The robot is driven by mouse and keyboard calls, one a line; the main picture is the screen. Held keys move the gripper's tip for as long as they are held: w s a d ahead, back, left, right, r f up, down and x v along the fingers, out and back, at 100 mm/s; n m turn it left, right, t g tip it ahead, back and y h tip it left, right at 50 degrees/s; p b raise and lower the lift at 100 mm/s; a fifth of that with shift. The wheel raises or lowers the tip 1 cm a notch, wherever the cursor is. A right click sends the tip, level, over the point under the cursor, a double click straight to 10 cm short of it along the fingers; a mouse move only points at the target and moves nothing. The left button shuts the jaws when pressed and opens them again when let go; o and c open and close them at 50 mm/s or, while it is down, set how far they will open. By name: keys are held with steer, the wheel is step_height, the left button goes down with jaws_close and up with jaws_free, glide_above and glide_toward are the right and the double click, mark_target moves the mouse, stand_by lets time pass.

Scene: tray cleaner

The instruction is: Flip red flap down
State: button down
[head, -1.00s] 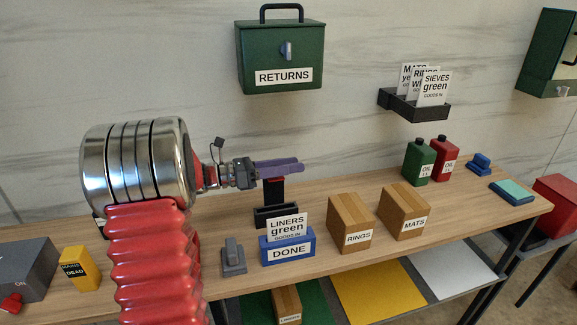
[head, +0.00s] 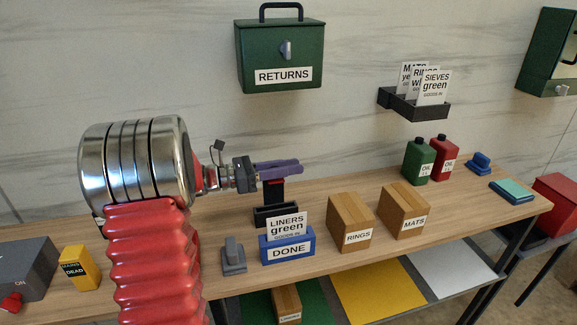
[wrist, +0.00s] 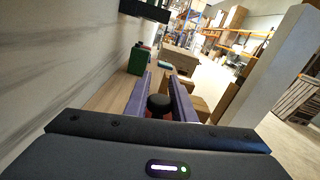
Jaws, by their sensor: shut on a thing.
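My gripper (head: 300,166) reaches right over the table from the left, with its purple fingers above a black holder (head: 275,216). In the wrist view my gripper (wrist: 160,80) has a dark round knob (wrist: 160,103) between its fingers, and it is shut on this knob. A small red part (head: 276,181), likely the red flap, shows just under the fingers at the top of the black upright of the holder. The fingers hide its upper part, so I cannot tell its full tilt.
A blue DONE box (head: 288,252) with a LINERS card stands in front of the holder. A grey switch (head: 233,257) is left of it. RINGS (head: 351,224) and MATS (head: 405,212) boxes stand to the right. A green RETURNS box (head: 280,55) hangs above on the wall.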

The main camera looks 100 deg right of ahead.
steer(key=c, duration=2.5)
jaws_free()
steer(key=shift+a+f+m, duration=0.3)
steer(key=shift+a+m, duration=0.05)
steer(key=shift+m, duration=0.65)
steer(key=shift+c, duration=0.2)
steer(key=o, duration=1)
steer(key=w, duration=1.3)
steer(key=shift+w+a, duration=0.4)
steer(key=shift+a, duration=0.05)
